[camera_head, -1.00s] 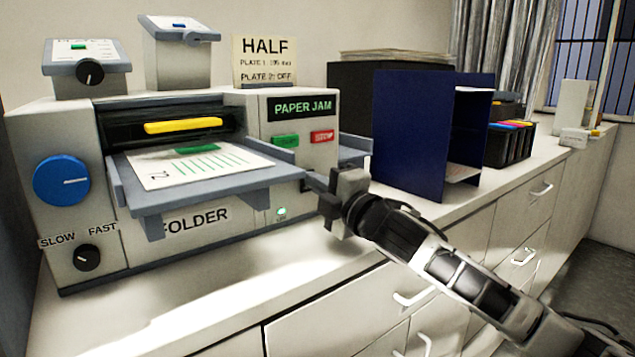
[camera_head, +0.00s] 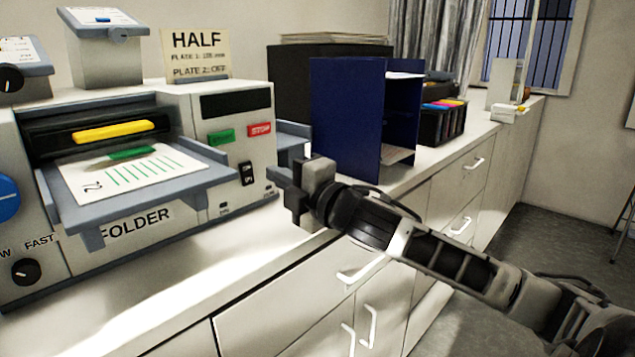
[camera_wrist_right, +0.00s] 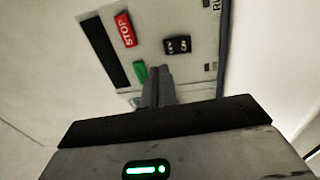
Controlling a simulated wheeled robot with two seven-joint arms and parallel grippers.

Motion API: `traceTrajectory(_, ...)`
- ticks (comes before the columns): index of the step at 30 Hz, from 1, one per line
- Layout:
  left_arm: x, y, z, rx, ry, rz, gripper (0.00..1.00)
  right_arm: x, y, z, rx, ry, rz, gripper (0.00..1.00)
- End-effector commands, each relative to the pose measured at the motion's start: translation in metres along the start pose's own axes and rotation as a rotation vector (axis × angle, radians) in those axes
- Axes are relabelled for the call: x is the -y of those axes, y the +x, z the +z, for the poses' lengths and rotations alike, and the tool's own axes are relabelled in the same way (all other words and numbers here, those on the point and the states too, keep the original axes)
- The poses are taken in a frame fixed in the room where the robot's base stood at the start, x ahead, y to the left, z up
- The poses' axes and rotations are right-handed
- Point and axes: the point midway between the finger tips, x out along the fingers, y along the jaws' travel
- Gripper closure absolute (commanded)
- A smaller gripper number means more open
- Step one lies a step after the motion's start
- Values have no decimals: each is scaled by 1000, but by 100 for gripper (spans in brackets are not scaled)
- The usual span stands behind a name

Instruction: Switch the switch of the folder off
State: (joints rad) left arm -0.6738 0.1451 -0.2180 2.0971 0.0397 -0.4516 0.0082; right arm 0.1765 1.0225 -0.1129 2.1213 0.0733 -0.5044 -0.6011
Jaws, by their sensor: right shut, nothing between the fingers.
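The folder (camera_head: 138,232) is a grey machine at the left of the head view, with a printed sheet on its front tray. Its small black switch (camera_head: 246,173) is on the right of the front panel, below the green and red STOP buttons. The switch also shows in the right wrist view (camera_wrist_right: 177,45). The display (camera_head: 236,104) above is dark. My right gripper (camera_head: 283,177) is shut and empty, just right of the switch in the head view, with a gap between. In the wrist view its fingers (camera_wrist_right: 158,85) point toward the panel. My left gripper is out of view.
A HALF sign (camera_head: 196,55) stands on the folder. The counter in front of the folder is clear.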

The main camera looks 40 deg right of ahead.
Motion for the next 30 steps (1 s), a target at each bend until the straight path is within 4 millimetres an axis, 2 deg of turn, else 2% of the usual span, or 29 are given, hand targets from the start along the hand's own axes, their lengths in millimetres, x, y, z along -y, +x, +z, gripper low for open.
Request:
traceTrajectory(1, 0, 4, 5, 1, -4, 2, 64, 5, -10, 0, -1, -1, -8, 100)
traceTrajectory(6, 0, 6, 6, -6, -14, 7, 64, -1, -36, 0, 0, 1, -7, 100)
traceTrajectory(15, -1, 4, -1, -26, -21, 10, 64, -11, -65, 0, 0, 5, -4, 100)
traceTrajectory(21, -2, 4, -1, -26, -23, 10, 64, -13, -73, -1, -1, 4, -4, 100)
traceTrajectory(30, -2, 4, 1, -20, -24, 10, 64, -14, -74, 0, 0, 3, -2, 100)
